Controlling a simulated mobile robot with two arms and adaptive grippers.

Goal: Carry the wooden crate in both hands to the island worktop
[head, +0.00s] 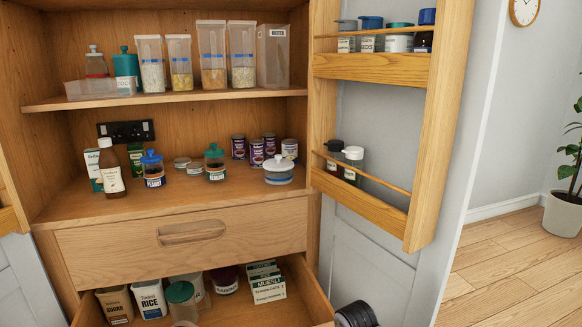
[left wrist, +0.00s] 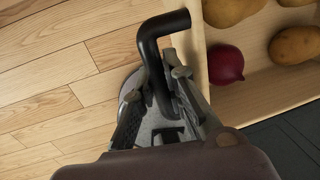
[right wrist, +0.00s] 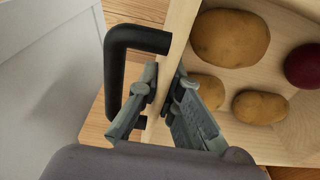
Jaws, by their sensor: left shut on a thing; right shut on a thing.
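The wooden crate shows only in the wrist views and holds several potatoes and a red onion. In the left wrist view its pale rim (left wrist: 201,60) is right of my left gripper (left wrist: 170,80), which is shut at the black handle (left wrist: 150,45) on that end. In the right wrist view, my right gripper (right wrist: 167,90) is shut at the crate's other end wall (right wrist: 178,35), beside a second black handle (right wrist: 112,75). Potatoes (right wrist: 230,38) and the onion (left wrist: 226,64) lie inside. The island worktop is not in view.
A wooden pantry with jars on its shelf (head: 240,205) stands ahead. Its lower drawer (head: 240,310) is pulled out, and its right door rack (head: 425,130) is swung open. Clear wooden floor (head: 520,260) and a potted plant (head: 565,213) are at the right.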

